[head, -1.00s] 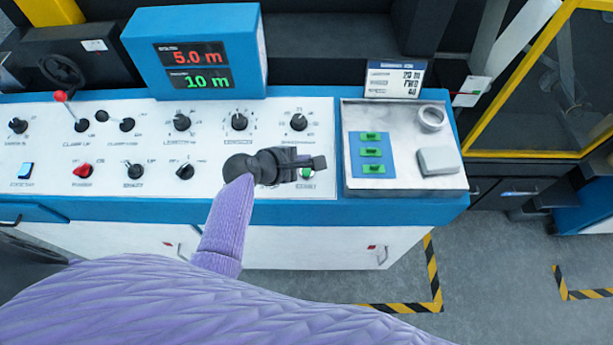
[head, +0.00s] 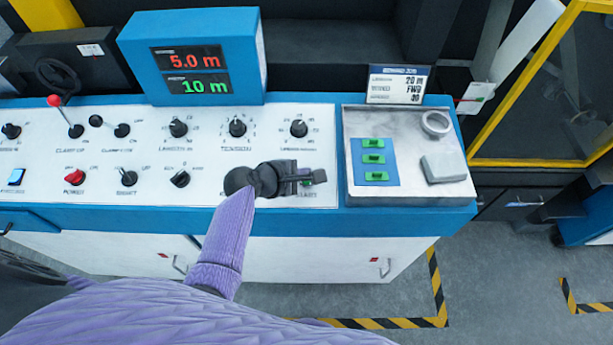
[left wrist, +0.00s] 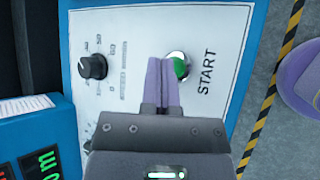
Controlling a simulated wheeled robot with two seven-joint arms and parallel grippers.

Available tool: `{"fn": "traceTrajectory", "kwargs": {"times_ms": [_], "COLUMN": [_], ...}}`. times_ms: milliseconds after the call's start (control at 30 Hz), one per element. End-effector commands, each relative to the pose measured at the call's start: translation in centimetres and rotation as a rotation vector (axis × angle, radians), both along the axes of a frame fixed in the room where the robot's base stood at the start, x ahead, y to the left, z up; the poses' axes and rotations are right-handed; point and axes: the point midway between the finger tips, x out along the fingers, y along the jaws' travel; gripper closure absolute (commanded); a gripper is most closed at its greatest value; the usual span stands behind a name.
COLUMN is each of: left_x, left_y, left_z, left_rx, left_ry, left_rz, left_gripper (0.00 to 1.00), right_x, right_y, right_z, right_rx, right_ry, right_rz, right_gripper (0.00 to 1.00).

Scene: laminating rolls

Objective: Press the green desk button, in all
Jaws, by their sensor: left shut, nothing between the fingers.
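The green desk button (left wrist: 180,66) sits in a round metal ring beside the word START in the left wrist view. In the head view only a bit of the green button (head: 308,183) shows, the rest hidden by my gripper. My left gripper (head: 320,177) is shut and empty, low over the front right of the white panel. In the left wrist view its purple fingertips (left wrist: 163,62) lie right beside the button and overlap its edge. I cannot tell whether they touch it. My right gripper is not in view.
The white control panel (head: 80,152) carries several dark knobs and a red-tipped lever (head: 64,113). A metal tray (head: 400,190) with green pieces stands to the right. A blue display box (head: 135,55) reads 5.0 m and 10 m. A small sign (head: 396,86) stands behind the tray.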

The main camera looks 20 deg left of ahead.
Motion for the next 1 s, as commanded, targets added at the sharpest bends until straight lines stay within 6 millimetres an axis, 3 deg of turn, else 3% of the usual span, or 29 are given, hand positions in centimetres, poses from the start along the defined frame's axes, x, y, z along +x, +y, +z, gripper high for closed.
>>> {"fn": "traceTrajectory", "kwargs": {"times_ms": [400, 1000], "left_x": [0.0, 0.0], "left_y": [0.0, 0.0], "left_z": [0.0, 0.0], "left_rx": [0.000, 0.000], "left_ry": [0.000, 0.000], "left_rz": [0.000, 0.000], "left_gripper": [1.00, 1.00], "right_x": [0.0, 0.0], "right_y": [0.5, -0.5], "right_z": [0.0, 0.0], "right_rx": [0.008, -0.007], "right_ry": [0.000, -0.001], "right_rz": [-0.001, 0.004], "right_gripper": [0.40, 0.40]}}
